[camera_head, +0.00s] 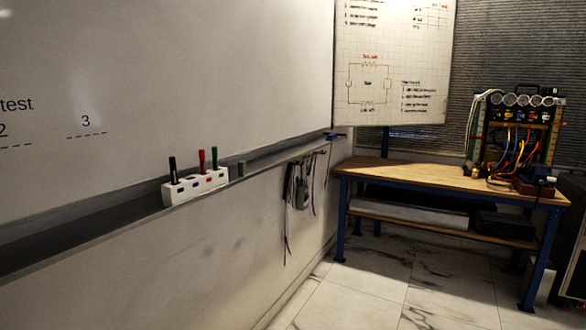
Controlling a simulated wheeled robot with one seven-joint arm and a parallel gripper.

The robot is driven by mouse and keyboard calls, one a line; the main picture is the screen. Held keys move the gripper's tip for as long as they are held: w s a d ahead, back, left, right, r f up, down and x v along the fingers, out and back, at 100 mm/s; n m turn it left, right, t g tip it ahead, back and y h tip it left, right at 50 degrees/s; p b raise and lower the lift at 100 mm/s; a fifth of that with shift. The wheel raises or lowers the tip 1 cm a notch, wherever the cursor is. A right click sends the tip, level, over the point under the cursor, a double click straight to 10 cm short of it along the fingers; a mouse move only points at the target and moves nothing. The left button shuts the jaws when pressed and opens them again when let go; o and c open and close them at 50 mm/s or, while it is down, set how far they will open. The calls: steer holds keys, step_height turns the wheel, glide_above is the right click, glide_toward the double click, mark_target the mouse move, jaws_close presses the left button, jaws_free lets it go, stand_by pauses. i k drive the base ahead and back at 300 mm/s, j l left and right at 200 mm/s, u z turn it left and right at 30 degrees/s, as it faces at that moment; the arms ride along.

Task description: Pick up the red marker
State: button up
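The red marker (202,161) stands upright in a white marker holder (181,192) on the ledge below the whiteboard. A black marker (172,169) stands to its left and a green marker (214,157) to its right, in the same holder. The holder's front has small coloured marks. My gripper is not visible in this view.
The whiteboard ledge (95,219) runs along the wall, with a small grey block (241,169) right of the holder. Cables and a dark device (302,186) hang below it. A wooden workbench (420,168) carries a gauge rig (515,135). The tiled floor (375,280) before the bench is clear.

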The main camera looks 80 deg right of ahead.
mark_target(201, 151)
steer(key=z, duration=2.25)
